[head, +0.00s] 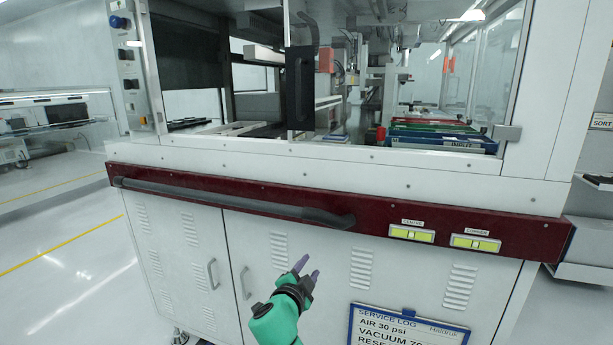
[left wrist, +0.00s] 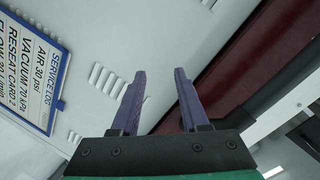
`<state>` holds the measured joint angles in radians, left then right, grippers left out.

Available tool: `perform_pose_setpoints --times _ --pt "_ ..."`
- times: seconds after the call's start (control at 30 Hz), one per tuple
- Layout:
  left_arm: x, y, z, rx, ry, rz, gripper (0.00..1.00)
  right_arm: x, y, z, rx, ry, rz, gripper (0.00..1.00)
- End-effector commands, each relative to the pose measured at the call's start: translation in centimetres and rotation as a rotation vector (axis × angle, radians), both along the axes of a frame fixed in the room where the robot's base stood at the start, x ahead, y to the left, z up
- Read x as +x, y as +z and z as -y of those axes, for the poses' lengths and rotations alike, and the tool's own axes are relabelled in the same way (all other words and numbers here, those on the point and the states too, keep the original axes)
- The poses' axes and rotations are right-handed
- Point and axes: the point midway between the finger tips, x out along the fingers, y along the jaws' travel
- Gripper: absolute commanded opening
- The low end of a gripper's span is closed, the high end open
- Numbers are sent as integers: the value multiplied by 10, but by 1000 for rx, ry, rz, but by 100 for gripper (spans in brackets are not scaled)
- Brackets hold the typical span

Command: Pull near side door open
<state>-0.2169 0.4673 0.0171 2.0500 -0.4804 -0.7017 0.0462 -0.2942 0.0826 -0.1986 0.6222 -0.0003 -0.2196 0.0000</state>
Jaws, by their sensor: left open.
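The machine's upper glass front has a dark upright handle (head: 299,90) on a door frame, with an open-looking gap or clear pane beside it. I cannot tell whether that door is fully shut. Below, white cabinet doors (head: 180,255) carry two small grey handles (head: 212,274). My left gripper (head: 308,268), with purple fingers and a green wrist, is in front of the lower cabinet, below the red band and well below the dark handle. Its fingers are apart and empty in the left wrist view (left wrist: 160,76). My right gripper is not in view.
A dark rail (head: 235,202) runs along the red band (head: 375,219) and sticks out. A service log board (head: 408,326) hangs at the lower right. Coloured trays (head: 437,135) sit inside the machine. The floor at the left (head: 60,230) is clear.

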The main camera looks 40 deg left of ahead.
Motion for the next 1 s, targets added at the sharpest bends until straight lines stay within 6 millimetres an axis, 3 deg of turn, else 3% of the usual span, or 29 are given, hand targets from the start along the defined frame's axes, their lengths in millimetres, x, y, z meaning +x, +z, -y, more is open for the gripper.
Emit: perform_pose_setpoints --times 0.03,0.17,0.37,0.5,0.6,0.67,0.73,0.8,0.9,1.0 --pt "-3 29 4 32 -5 61 45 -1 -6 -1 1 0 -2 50" --pt "-13 109 16 143 -25 220 45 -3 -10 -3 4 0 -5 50" --pt "-8 235 43 547 -161 497 45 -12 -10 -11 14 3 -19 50" --pt "-18 314 84 978 -296 642 45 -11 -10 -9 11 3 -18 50" --pt "-27 353 111 1372 -391 645 45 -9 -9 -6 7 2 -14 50" --pt "-29 369 116 1646 -438 561 45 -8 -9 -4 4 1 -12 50" --pt "-31 385 95 1943 -458 347 45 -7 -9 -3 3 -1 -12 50" --pt "-40 403 52 2132 -436 55 45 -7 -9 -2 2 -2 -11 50" --pt "-65 424 -8 2207 -380 -286 45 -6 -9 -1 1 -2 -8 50" --pt "-82 434 -37 2199 -352 -443 45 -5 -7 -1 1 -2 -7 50"
